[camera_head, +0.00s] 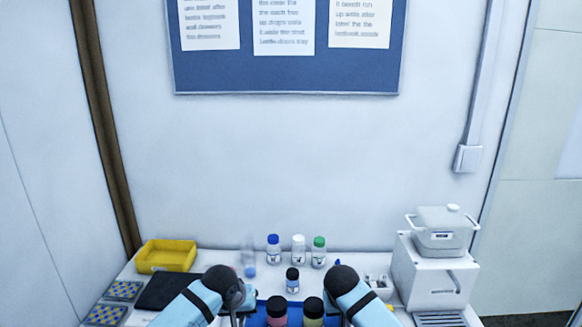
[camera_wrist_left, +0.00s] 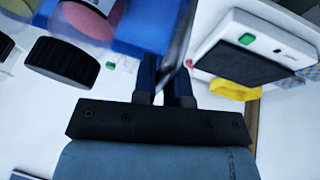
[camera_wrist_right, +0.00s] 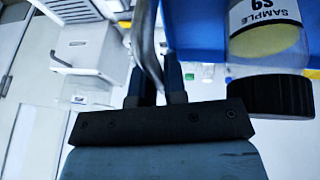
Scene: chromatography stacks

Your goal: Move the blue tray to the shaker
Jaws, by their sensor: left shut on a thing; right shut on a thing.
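The blue tray (camera_head: 263,307) is at the bottom centre of the head view, between my arms. It carries bottles with black caps, including a pink one (camera_head: 277,319) and a yellowish one (camera_head: 313,321). My left gripper (camera_wrist_left: 165,80) is shut on a grey metal handle at the tray's side (camera_wrist_left: 150,38). My right gripper (camera_wrist_right: 156,80) is shut on the opposite handle, beside the tray (camera_wrist_right: 196,28). A white device with a dark flat top and green and red buttons (camera_wrist_left: 250,50), apparently the shaker, lies left of the tray; its dark top shows in the head view (camera_head: 160,292).
A yellow bin (camera_head: 166,256) and patterned blue racks (camera_head: 123,290) stand at the left. Bottles with blue (camera_head: 273,248), white (camera_head: 298,250) and green (camera_head: 319,251) caps stand behind the tray. A white machine (camera_head: 432,270) stands at the right.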

